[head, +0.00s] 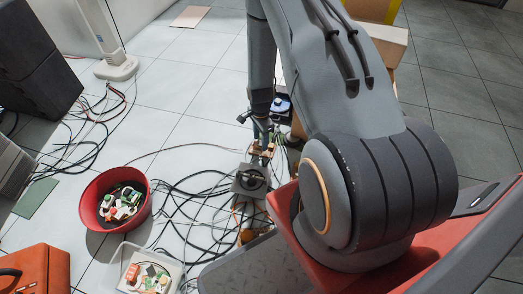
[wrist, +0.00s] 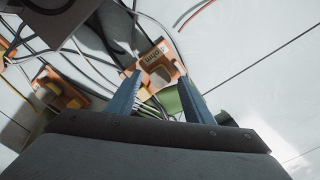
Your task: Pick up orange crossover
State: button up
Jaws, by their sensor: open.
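An orange crossover board with pale parts on it (wrist: 154,59) lies on the floor, just past and between my fingertips in the wrist view. In the head view an orange and tan board (head: 262,149) shows right below the end of my arm. My gripper (wrist: 158,77) is open, its two blue fingers apart on either side of the near part of the board. Whether the fingers touch it cannot be told. In the head view my gripper (head: 263,134) is small and partly hidden.
Black cables (head: 205,205) sprawl over the floor around a dark square part (head: 251,180). A red bowl (head: 91,215) and a clear tray (head: 126,261) of parts stand left. A green piece (wrist: 191,101) lies near the right finger. Open tiles lie upper left.

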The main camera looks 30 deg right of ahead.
jog(key=shift+f, duration=0.85)
jog(key=shift+r, duration=0.1)
grip_shut()
